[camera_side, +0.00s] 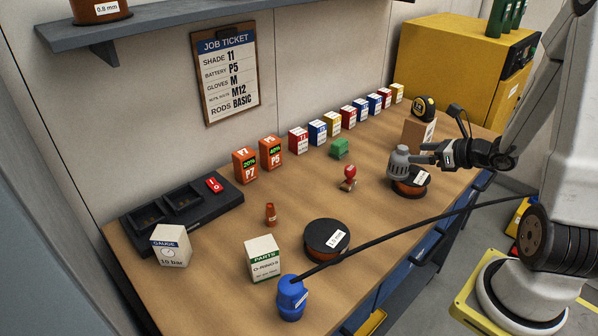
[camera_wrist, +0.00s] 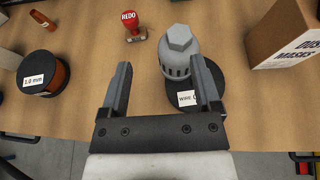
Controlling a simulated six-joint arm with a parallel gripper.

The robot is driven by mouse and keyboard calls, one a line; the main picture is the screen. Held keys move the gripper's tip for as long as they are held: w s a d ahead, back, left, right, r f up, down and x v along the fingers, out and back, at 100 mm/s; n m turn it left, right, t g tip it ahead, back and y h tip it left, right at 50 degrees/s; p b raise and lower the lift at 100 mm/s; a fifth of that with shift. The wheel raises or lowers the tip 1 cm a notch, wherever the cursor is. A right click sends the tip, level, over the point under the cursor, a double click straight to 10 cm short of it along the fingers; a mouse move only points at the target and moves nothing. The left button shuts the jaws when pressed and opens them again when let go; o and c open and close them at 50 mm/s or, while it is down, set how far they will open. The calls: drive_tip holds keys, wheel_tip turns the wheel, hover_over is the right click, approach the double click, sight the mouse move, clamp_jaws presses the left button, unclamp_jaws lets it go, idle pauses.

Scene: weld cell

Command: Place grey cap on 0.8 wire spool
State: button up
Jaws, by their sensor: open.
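The grey cap (camera_side: 399,160) is upright, with a hexagonal top and a slotted lower rim. In the side view it overlaps the far left of a black-topped wire spool (camera_side: 417,181); I cannot tell whether it rests on the spool. The wrist view shows the cap (camera_wrist: 181,55) ahead of my fingertips, nearer the right finger. The spool (camera_wrist: 190,84) lies below, its label reading "wire 0" before the right finger hides the rest. My gripper (camera_side: 428,153) is open and empty, just right of the cap. A spool marked 0.8 mm (camera_side: 100,9) stands on the shelf.
A 1.0 mm spool (camera_side: 327,238), blue canister (camera_side: 291,298) and parts box (camera_side: 263,258) stand toward the front. A red stamp (camera_side: 348,178) is left of the cap; a brown box (camera_side: 418,133) stands behind. A dark cable crosses over the bench front.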

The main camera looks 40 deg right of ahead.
drive_tip(key=s+a+f+n+g, duration=0.1)
drive_tip(key=a+n+g, duration=0.4)
drive_tip(key=a+n, duration=0.5)
drive_tip(key=a+f+n+g+h, duration=0.1)
drive_tip(key=a+n+g, duration=0.4)
drive_tip(key=a+n, duration=0.6)
drive_tip(key=n, duration=1.3)
drive_tip(key=shift+s+a+n+g, duration=0.15)
drive_tip(key=shift+s+n+g, duration=0.15)
drive_tip(key=shift+s, duration=0.1)
